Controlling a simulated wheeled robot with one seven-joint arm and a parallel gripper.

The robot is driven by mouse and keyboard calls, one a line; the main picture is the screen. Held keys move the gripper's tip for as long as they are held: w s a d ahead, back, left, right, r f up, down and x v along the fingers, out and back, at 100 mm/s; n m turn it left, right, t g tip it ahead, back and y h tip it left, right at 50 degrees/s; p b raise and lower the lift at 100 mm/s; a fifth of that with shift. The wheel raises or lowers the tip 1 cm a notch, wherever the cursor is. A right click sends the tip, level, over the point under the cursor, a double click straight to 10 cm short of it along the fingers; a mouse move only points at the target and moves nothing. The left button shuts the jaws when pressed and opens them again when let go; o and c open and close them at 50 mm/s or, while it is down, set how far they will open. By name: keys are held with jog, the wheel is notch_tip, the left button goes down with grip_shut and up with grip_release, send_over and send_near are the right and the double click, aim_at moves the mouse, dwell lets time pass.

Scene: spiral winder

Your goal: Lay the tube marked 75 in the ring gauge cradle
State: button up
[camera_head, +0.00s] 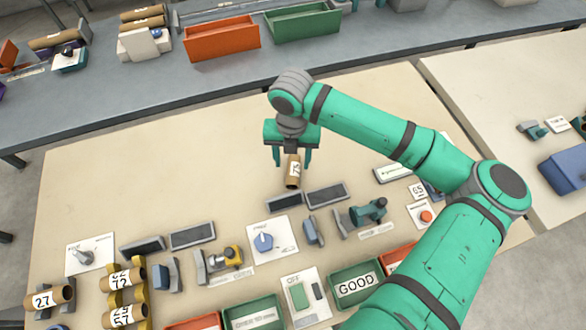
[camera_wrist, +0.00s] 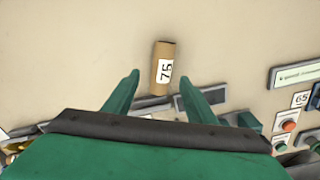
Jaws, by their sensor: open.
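The brown cardboard tube marked 75 (camera_head: 293,172) is on the beige bench, below the arm's end in the head view. It also shows in the wrist view (camera_wrist: 164,60), its white label facing the camera, just beyond the fingertips. My gripper (camera_head: 293,160) is open and empty, its green fingers on either side of the tube's line and apart from it. The fingers also show in the wrist view (camera_wrist: 158,76). I cannot tell for sure which of the small fixtures on the bench is the ring gauge cradle.
Several labelled tubes lie in a yellow rack (camera_head: 110,300) at the front left. Dark trays (camera_head: 325,194), a blue dial plate (camera_head: 265,242), a teal fixture (camera_head: 370,211) and a green GOOD bin (camera_head: 356,283) stand at the front. The bench left of the tube is clear.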

aim_at(293, 171)
jog(key=f, duration=0.4)
jog(key=shift+s+d+f, duration=0.15)
jog(key=shift+s+f, duration=0.05)
jog(key=shift+f, duration=0.5)
jog(key=shift+s, duration=0.1)
jog(key=c, duration=1.2)
jog(key=shift+r, duration=0.15)
